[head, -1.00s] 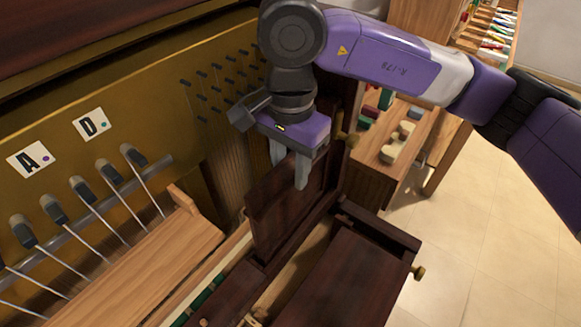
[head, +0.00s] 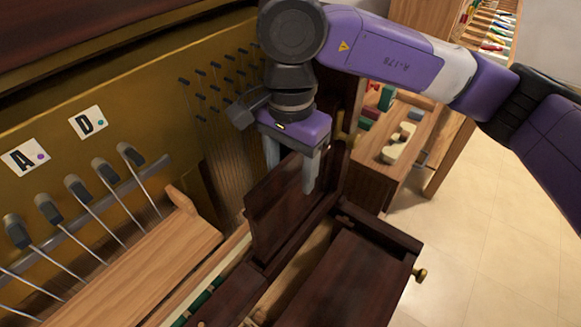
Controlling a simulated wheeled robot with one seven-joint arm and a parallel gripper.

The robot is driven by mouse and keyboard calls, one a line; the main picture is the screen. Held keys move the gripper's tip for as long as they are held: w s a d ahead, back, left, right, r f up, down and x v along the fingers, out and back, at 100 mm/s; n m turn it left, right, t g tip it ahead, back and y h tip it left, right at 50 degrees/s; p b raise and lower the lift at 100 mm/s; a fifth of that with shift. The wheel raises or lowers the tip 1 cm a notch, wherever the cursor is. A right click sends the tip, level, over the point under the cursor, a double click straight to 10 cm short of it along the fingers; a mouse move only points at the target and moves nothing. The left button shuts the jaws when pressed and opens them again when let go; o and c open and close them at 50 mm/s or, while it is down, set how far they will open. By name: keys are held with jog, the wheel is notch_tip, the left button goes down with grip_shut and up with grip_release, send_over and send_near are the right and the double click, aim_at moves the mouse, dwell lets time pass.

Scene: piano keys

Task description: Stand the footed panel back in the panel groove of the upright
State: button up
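The footed panel (head: 278,215) is a dark brown board standing close to upright at the middle of the head view. Its lower edge meets a dark wooden rail of the upright (head: 225,302); whether its foot is fully in the groove is hidden. My gripper (head: 291,178) is above the panel's top edge, pointing down. Its fingers are spread apart, one behind the panel and one in front, with a visible gap. The far fingertip is hidden by the panel.
A dark lidded part (head: 335,285) with a brass knob (head: 420,274) stands right. A bench (head: 405,160) is behind; floor at right is clear.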

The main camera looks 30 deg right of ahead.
notch_tip(320, 180, up, 8)
jog(key=shift+f, duration=0.1)
dwell(0.6)
dwell(0.5)
